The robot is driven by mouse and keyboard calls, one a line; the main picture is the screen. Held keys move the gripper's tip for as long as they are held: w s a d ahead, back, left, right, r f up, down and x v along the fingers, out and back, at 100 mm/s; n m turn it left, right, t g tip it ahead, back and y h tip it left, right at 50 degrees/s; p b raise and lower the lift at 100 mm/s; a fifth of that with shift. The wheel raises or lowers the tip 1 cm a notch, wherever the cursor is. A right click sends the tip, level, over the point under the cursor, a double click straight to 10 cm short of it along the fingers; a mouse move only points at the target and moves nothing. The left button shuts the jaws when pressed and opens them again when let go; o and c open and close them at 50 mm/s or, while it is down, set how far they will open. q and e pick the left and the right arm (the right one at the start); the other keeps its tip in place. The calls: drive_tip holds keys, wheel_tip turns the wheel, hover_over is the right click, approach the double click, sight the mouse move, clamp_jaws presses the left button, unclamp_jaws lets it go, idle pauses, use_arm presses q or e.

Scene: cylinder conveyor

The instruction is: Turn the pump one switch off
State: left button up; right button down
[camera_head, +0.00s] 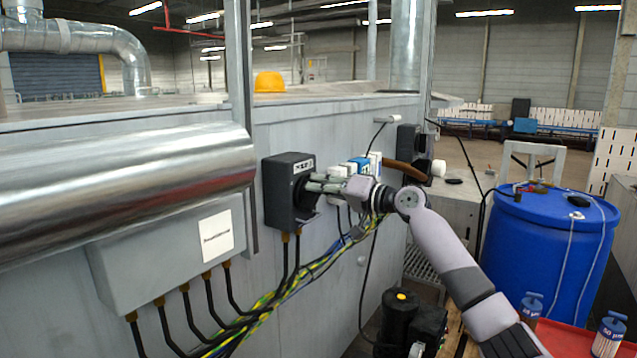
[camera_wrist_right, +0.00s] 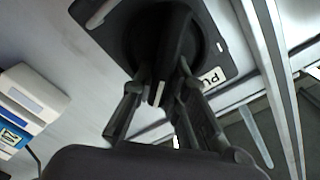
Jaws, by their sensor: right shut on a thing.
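The pump one switch is a dark grey box (camera_head: 279,205) on the grey cabinet wall, near the middle of the head view. A white label sits on its upper front, too small to read fully. My right gripper (camera_head: 314,186) reaches it from the right. In the wrist view the black rotary knob (camera_wrist_right: 168,45) has a pale mark on its end. The fingers of my right gripper (camera_wrist_right: 162,82) are on both sides of the knob, shut on it. The gripper hides part of the switch face in the head view. My left gripper is not in view.
White and blue modules (camera_head: 357,166) sit on the wall right of the switch. Cables (camera_head: 285,282) hang below it. A shiny pipe (camera_head: 120,190) and grey junction box (camera_head: 165,255) are at left. A blue barrel (camera_head: 540,250) stands at right, a dark pump (camera_head: 400,315) below.

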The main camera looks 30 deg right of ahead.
drive_tip(key=m, duration=0.1)
drive_tip(key=m+p, duration=0.1)
drive_tip(key=m, duration=0.1)
drive_tip(key=m+p, duration=0.1)
drive_tip(key=shift+w+d+f, duration=0.1)
drive_tip(key=shift+d+f, duration=0.15)
drive_tip(key=shift+f+m+p, duration=0.2)
drive_tip(key=shift+m+p, duration=0.3)
drive_tip(key=shift+m, duration=0.5)
drive_tip(key=shift+f+m+p, duration=0.2)
drive_tip(key=shift+m+p, duration=0.3)
drive_tip(key=shift+m, duration=0.5)
drive_tip(key=shift+f, duration=0.1)
drive_tip(key=c, duration=1.6)
unclamp_jaws()
drive_tip(key=shift+d, duration=0.1)
drive_tip(key=v, duration=1.2)
